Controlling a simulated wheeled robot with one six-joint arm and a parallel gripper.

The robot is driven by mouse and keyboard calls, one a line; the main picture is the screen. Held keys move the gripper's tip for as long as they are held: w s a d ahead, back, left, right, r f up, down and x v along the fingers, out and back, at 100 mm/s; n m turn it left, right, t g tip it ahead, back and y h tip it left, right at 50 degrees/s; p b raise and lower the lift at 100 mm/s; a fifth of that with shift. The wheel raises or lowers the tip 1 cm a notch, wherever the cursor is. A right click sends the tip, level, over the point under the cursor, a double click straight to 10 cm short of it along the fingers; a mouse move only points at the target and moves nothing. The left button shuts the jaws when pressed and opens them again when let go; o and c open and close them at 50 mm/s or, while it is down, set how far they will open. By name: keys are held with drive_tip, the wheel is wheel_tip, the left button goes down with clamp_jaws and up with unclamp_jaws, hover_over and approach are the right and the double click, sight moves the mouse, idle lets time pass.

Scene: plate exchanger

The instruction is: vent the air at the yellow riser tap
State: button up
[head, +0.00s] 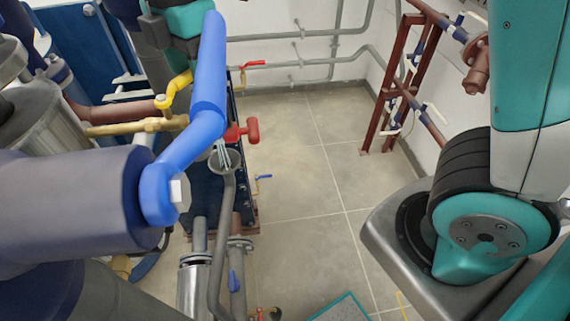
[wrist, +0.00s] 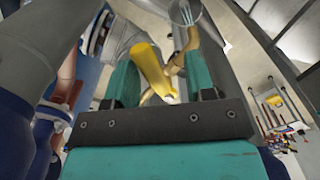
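The yellow riser tap shows in the head view as a bent yellow lever (head: 178,88) above a brass pipe (head: 140,127). My gripper (head: 190,48) is just above the lever at the top of that view, partly hidden behind a large blue handle. In the wrist view the yellow lever (wrist: 152,68) lies between the two teal fingers of my gripper (wrist: 160,85). The fingers are apart, with gaps visible on both sides of the lever. Brass pipework (wrist: 187,52) shows behind it.
The large blue handle (head: 207,95) stands in the foreground. A red-handled tap (head: 243,132) and a grey funnel (head: 226,160) on a drain pipe are right of the brass pipe. A red pipe frame (head: 388,90) stands by the wall. The tiled floor (head: 310,160) between is clear.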

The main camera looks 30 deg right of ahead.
drive_tip(key=s+m, duration=0.1)
drive_tip(key=m, duration=0.1)
drive_tip(key=s+m+b, duration=0.1)
drive_tip(key=s+m, duration=0.1)
drive_tip(key=m, duration=0.1)
drive_tip(key=s+m+b, duration=0.1)
drive_tip(key=m, duration=0.2)
drive_tip(key=shift+s+f, duration=0.15)
drive_tip(key=shift+s, duration=0.1)
wheel_tip(320, 180, up, 18)
drive_tip(key=b, duration=0.1)
drive_tip(key=s+d+f+m+y+b, duration=0.1)
drive_tip(key=s+f, duration=0.5)
drive_tip(key=f, duration=0.6)
drive_tip(key=s+d+f+m+y+b, duration=0.2)
drive_tip(key=s+f, duration=0.5)
drive_tip(key=f, duration=0.5)
drive_tip(key=shift+s+d+f+m+y, duration=0.3)
drive_tip(key=shift+d+m+y, duration=0.3)
drive_tip(key=shift+d+m, duration=0.9)
drive_tip(key=shift+a+m, duration=0.4)
